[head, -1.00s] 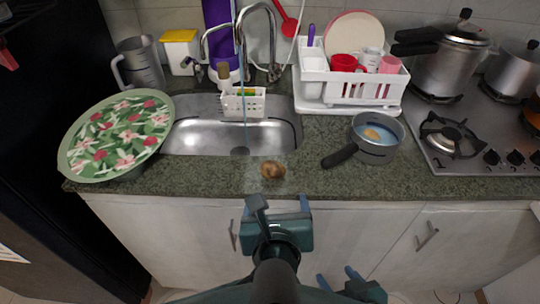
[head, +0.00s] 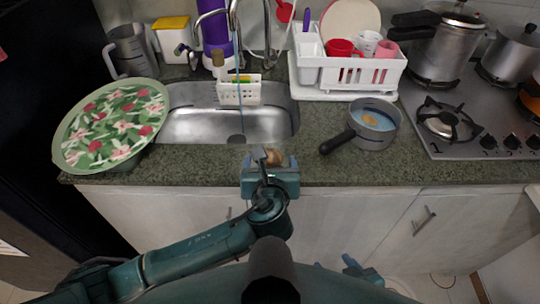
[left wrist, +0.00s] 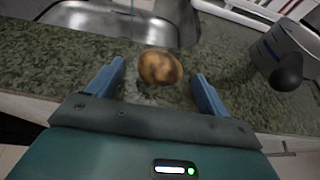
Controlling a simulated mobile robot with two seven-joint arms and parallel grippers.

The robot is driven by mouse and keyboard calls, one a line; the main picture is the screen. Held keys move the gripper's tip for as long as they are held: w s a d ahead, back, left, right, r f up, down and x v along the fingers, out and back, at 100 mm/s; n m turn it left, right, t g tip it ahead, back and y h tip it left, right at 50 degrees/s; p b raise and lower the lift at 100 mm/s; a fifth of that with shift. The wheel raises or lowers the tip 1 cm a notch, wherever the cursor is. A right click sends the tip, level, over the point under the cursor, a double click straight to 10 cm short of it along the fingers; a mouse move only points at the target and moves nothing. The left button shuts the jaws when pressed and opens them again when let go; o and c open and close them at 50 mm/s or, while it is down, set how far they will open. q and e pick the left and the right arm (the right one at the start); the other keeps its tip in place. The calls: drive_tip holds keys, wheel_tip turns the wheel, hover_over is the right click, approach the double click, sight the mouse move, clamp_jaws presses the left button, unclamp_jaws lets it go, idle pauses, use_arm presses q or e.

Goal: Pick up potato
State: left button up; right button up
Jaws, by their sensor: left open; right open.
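A brown potato (left wrist: 160,68) lies on the green-grey countertop near its front edge, in front of the sink. In the left wrist view it sits between and just beyond my left gripper's blue fingers (left wrist: 158,88), which are open and apart from it. In the head view the potato (head: 273,157) is partly hidden by my left gripper (head: 270,165), which is at the counter's front edge. My right gripper (head: 358,270) shows low in the head view, away from the counter, with its fingers apart and empty.
A sink (head: 200,125) with a running tap is behind the potato. A pot (head: 375,125) with a black handle stands to the right. A floral-covered round container (head: 112,125) is at the left, and a white dish rack (head: 345,75) and stove (head: 470,125) are at the right.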

use_arm(q)
drive_tip(key=shift+x, duration=0.9)
drive_tip(key=c, duration=1.1)
